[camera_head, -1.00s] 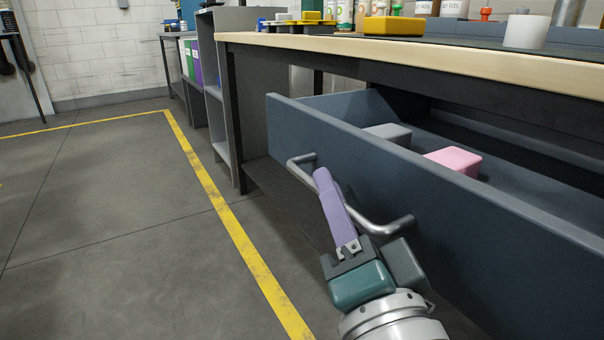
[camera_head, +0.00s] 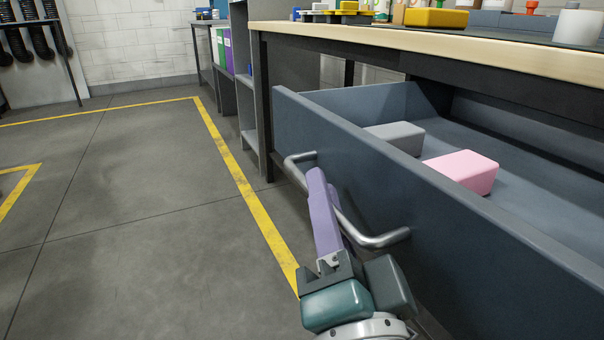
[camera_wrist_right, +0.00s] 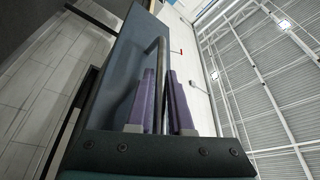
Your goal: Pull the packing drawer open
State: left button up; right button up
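The packing drawer (camera_head: 440,215) is a blue-grey drawer under the workbench, standing well open in the head view. Its bar handle (camera_head: 380,240) is on the front panel. My right gripper (camera_head: 316,172) has purple fingers and is at the handle. In the right wrist view the handle (camera_wrist_right: 158,50) runs between the two fingers, which are closed around it. A grey block (camera_head: 398,135) and a pink block (camera_head: 462,170) lie inside the drawer. My left gripper is not in view.
The workbench top (camera_head: 400,38) overhangs the drawer and carries a yellow block (camera_head: 432,17), a white cylinder (camera_head: 578,24) and other items. A grey shelf unit (camera_head: 243,90) stands beyond the bench. The floor left of the yellow line (camera_head: 232,165) is clear.

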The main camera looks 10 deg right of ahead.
jog(key=o, duration=0.4)
jog(key=shift+c, duration=0.2)
jog(key=p+v, duration=0.1)
jog(key=v, duration=0.9)
